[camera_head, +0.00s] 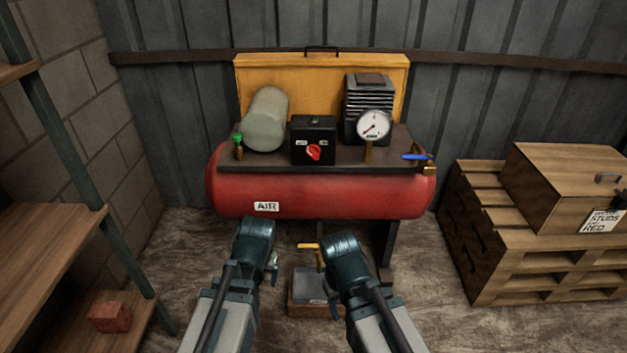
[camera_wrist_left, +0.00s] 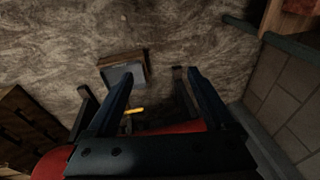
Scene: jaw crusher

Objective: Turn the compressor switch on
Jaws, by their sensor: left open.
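The compressor is a red tank (camera_head: 320,193) labelled AIR, with a dark deck on top, against the back wall. The black switch box (camera_head: 312,128) stands mid-deck, with a red knob (camera_head: 314,152) on its front between two small white labels. Which label the knob points at is too small to tell. My left gripper (camera_head: 275,268) is low in front of the tank, below and apart from the switch; in the left wrist view it (camera_wrist_left: 160,78) is open and empty over the floor. My right gripper (camera_head: 321,260) is mostly hidden by its own wrist.
A yellow lever (camera_head: 308,246) and grey tray (camera_head: 312,285) are below the tank. Shelves (camera_head: 60,245) flank left, pallets (camera_head: 535,265) right.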

